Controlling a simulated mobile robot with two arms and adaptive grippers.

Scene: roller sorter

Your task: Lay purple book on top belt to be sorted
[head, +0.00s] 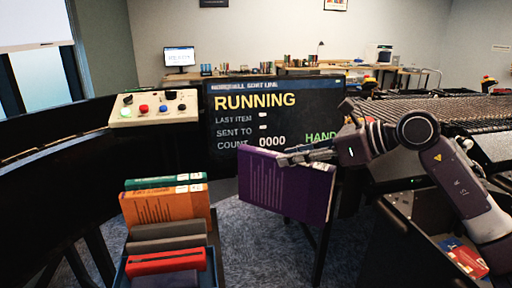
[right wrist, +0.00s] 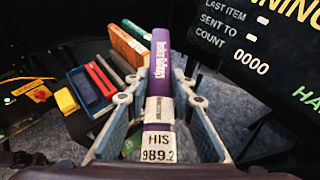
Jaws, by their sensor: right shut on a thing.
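The purple book (head: 286,184) hangs upright and a little tilted in the middle of the head view, in front of the dark screen. My right gripper (head: 285,159) is shut on it near its upper edge. In the right wrist view the purple book (right wrist: 160,80) stands between the two fingers, its spine label reading HIS 989.2. The roller belt (head: 440,106) is at the right, behind and beside my right arm, apart from the book. My left gripper is not in view.
The screen (head: 240,125) reads RUNNING, count 0000. Red and other items (head: 464,258) lie in a lower bay at right.

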